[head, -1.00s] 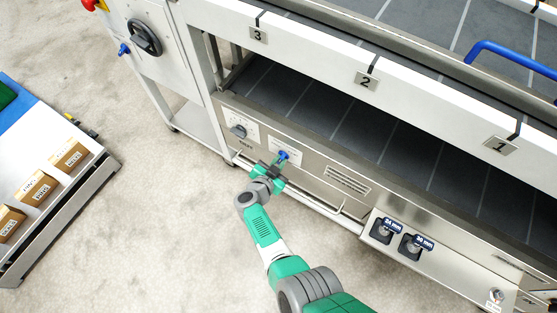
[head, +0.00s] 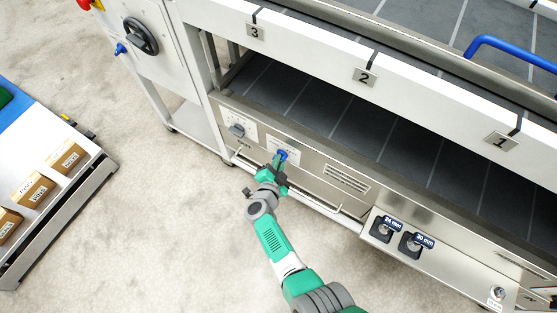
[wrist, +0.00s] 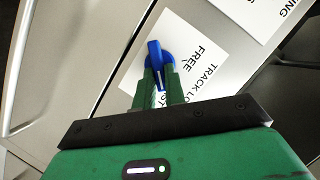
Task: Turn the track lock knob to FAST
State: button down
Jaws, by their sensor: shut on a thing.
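The track lock knob (head: 282,154) is a blue lever-shaped knob on the machine's lower steel panel. In the wrist view the blue knob (wrist: 154,52) stands before a white label (wrist: 190,50) that reads "TRACK LO…" and "FREE"; another word shows only as "ST" beside the right finger. My gripper (head: 280,161) is at the knob, and in the wrist view its two green fingers (wrist: 158,76) are shut on the knob, one on each side. The knob's bar runs nearly up and down in that view, its top leaning slightly left. The fingers hide part of the knob and label.
A second knob (head: 237,130) with its own label is left on the same panel. A steel rail (head: 310,200) runs along below. Two dark knobs tagged 24 mm (head: 381,231) and 30 mm (head: 412,244) are at right. A cart with boxes (head: 36,189) stands left.

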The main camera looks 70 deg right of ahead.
dwell(0.4)
jog(key=c, duration=1.5)
grip_release()
jog(key=shift+o, duration=0.2)
jog(key=p+v, duration=0.5)
jog(key=v, duration=0.2)
jog(key=shift+a, duration=0.4)
jog(key=shift+s, duration=0.1)
